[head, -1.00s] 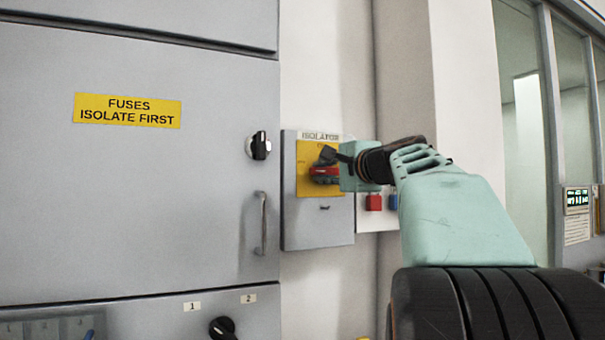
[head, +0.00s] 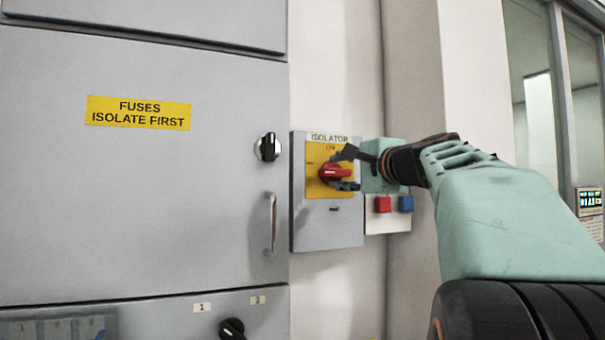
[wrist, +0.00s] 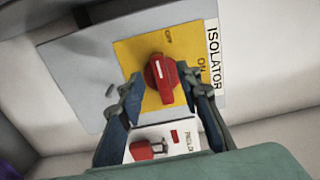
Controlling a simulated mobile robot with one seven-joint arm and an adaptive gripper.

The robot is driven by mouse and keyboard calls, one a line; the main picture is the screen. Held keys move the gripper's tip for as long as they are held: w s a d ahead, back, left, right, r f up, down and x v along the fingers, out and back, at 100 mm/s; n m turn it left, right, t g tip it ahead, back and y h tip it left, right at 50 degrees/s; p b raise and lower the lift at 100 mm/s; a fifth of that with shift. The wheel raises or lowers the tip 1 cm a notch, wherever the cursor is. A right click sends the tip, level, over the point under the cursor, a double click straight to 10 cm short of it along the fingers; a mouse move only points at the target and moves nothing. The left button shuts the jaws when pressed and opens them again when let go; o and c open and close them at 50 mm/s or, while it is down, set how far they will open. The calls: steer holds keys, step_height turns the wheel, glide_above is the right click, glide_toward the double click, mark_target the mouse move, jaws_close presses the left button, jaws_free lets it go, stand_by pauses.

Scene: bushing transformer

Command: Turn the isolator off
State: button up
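The isolator switch has a red rotary handle (head: 335,173) on a yellow plate (head: 314,188), mounted on a grey box (head: 325,228) labelled ISOLATOR. In the wrist view the red handle (wrist: 161,80) shows its white mark toward the OFF lettering; the ON lettering is to the right, by the ISOLATOR label. In the head view the handle lies about level. My gripper (head: 347,170) is to the right of the handle. Its fingers are apart, one on each side of the handle in the wrist view (wrist: 162,94), with nothing held; they look clear of it.
A grey cabinet (head: 140,200) with a black knob (head: 267,147) and a vertical door handle (head: 272,224) stands left of the isolator.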

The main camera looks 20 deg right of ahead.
steer(key=s, duration=0.3)
steer(key=shift+s, duration=0.25)
